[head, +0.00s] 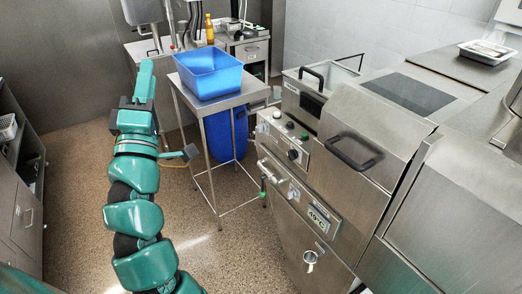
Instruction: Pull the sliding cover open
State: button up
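A steel cover (389,128) with a dark loop handle (353,151) on its sloped front sits on the steel appliance at the right. I take it to be the sliding cover. Left of it, part of an open well (303,97) shows, with a black handle (311,77) standing over it. My gripper (146,82) is raised at the left, well apart from the cover and its handle. Its fingers are seen from behind, so I cannot tell whether they are open, and nothing is visibly held.
A blue tub (207,72) stands on a small steel table (229,100) between my gripper and the appliance, with a blue bin (226,134) below. Knobs (293,155) stick out from the appliance front. Dark shelving (20,160) stands at far left. The floor (222,245) between is clear.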

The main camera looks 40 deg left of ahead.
jog(key=w+d+f+m+t+h, duration=0.1)
jog(key=w+d+f+m+h, duration=0.5)
jog(key=w+d+h, duration=0.45)
jog(key=m+g+h, duration=0.2)
jog(key=g+h, duration=0.4)
jog(key=h, duration=0.4)
send_near(342, 158)
jog(key=p+x, duration=0.5)
jog(key=x, duration=0.6)
grip_shut()
